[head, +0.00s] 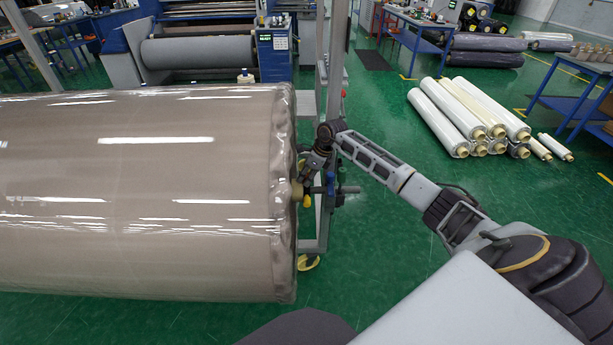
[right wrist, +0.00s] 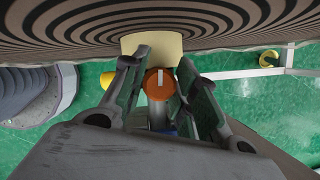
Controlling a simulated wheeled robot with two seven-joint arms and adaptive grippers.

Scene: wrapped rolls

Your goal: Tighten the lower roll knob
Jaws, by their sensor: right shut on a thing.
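A large roll (head: 140,195) in shiny clear wrap over beige material fills the left of the head view. Its spiral end face (right wrist: 70,25) spans the top of the right wrist view, with a cream core (right wrist: 152,44) sticking out. An orange knob (right wrist: 159,85) with a white pointer mark sits just below the core, on a grey shaft. My right gripper (head: 308,178) is at the roll's right end. In the right wrist view its two fingers stand on either side of the knob, shut on it. The knob is hidden in the head view. My left gripper is out of view.
A metal stand (head: 318,225) rises beside the roll's end. White rolls (head: 465,115) lie stacked on the green floor at right, near a blue table (head: 575,90). A machine with a grey roll (head: 198,51) stands behind. The floor between is clear.

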